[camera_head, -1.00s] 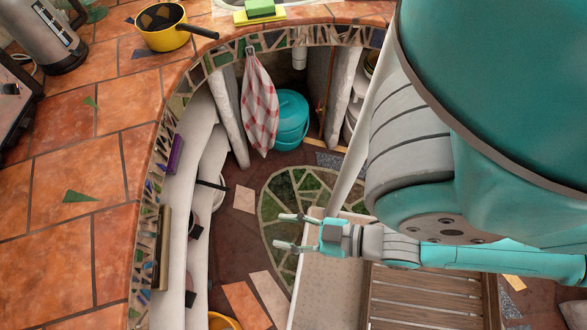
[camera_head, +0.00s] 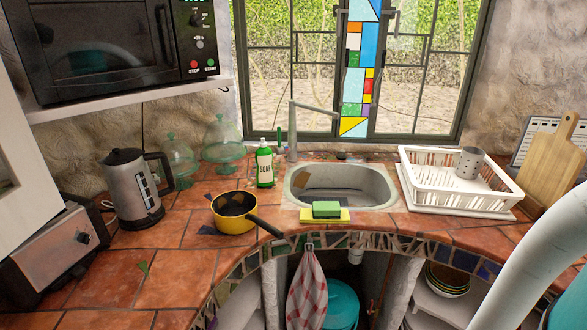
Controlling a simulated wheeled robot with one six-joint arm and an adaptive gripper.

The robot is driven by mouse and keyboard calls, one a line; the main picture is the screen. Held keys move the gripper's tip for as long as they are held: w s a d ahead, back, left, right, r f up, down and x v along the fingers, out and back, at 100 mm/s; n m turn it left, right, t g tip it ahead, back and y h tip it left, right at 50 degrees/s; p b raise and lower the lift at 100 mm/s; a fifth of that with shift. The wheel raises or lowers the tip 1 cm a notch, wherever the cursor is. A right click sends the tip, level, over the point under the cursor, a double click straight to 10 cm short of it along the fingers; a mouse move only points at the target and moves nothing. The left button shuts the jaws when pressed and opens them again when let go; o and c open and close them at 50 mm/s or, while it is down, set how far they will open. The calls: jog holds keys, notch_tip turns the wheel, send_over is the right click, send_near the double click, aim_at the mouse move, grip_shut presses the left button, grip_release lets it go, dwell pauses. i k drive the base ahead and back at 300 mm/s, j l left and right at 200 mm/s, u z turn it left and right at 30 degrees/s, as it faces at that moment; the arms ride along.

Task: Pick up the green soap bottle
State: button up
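The green soap bottle (camera_head: 264,166) stands upright on the tiled counter. It has a white label reading SOAP and a pump top. It is just left of the sink (camera_head: 342,187), behind and to the right of a yellow pan. My gripper is out of this view; only part of my arm shows at the lower right edge. Whether the gripper is open or shut cannot be seen now.
The yellow pan (camera_head: 233,222) has its black handle pointing right over the counter edge. A green sponge (camera_head: 326,209) lies at the sink's front. Glass domes (camera_head: 222,140) and a kettle (camera_head: 133,190) stand left. A white dish rack (camera_head: 452,183) is right. Bare tiles (camera_head: 180,287) lie front left.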

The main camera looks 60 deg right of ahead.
aim_at(263, 157)
jog(key=z, duration=0.95)
jog(key=i+l, duration=0.05)
